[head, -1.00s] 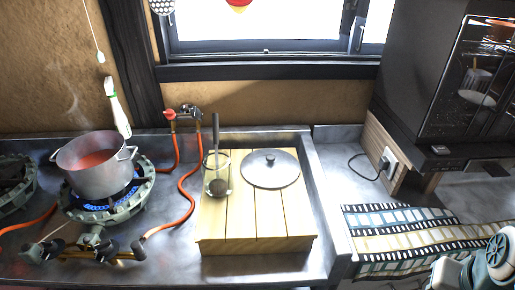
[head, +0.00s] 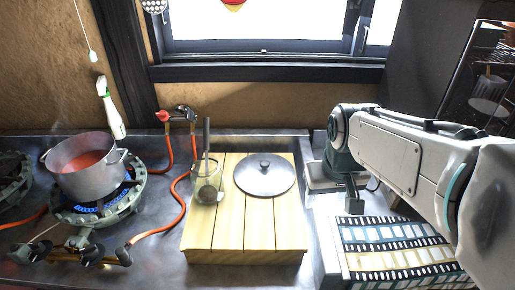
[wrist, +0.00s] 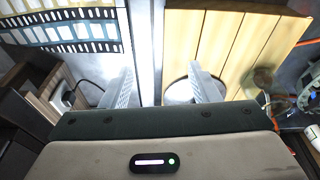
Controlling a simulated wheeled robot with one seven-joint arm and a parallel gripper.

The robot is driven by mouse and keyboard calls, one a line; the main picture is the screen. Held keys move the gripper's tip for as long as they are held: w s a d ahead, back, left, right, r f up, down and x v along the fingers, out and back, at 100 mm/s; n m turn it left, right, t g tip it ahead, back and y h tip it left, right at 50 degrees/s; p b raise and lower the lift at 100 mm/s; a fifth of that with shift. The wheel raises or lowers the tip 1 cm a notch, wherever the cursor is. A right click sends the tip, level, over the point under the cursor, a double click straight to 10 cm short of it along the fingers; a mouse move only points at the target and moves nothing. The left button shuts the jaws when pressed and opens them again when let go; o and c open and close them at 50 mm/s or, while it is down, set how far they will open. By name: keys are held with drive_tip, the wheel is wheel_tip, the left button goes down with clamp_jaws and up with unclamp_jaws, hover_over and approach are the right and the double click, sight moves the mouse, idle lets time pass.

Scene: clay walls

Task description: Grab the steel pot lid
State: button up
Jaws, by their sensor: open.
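The steel pot lid (head: 264,178) is a flat grey disc with a small dark knob. It lies on the right back part of a slatted wooden board (head: 230,238) in the head view. In the wrist view part of the lid (wrist: 178,92) shows behind one finger, and the rest is hidden. My gripper (head: 354,203) is to the right of the board and apart from the lid in the head view. In the wrist view the two fingers of my gripper (wrist: 163,88) are spread with nothing between them.
A glass jar (head: 207,180) with a dark-handled utensil stands on the board left of the lid. A steaming pot (head: 88,172) of red liquid sits on a lit burner at left, with orange hoses (head: 182,205) between. A film-strip patterned cloth (head: 395,250) lies at right.

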drive_tip(key=w+a+r+n, duration=0.2)
drive_tip(key=w+r, duration=0.1)
drive_tip(key=w, duration=0.4)
drive_tip(key=n+g+p, duration=0.2)
drive_tip(key=n+p, duration=0.3)
drive_tip(key=n, duration=0.1)
hover_over(265, 163)
drive_tip(key=w, duration=0.1)
wheel_tip(265, 163, down, 12)
drive_tip(key=shift+a+f, duration=0.15)
drive_tip(key=shift+s+f+p, duration=0.2)
drive_tip(key=shift+f+p, duration=0.2)
drive_tip(key=shift+f, duration=0.95)
drive_tip(key=shift+s+f+p, duration=0.2)
drive_tip(key=shift+f+p, duration=0.15)
drive_tip(key=shift+f, duration=1)
clamp_jaws()
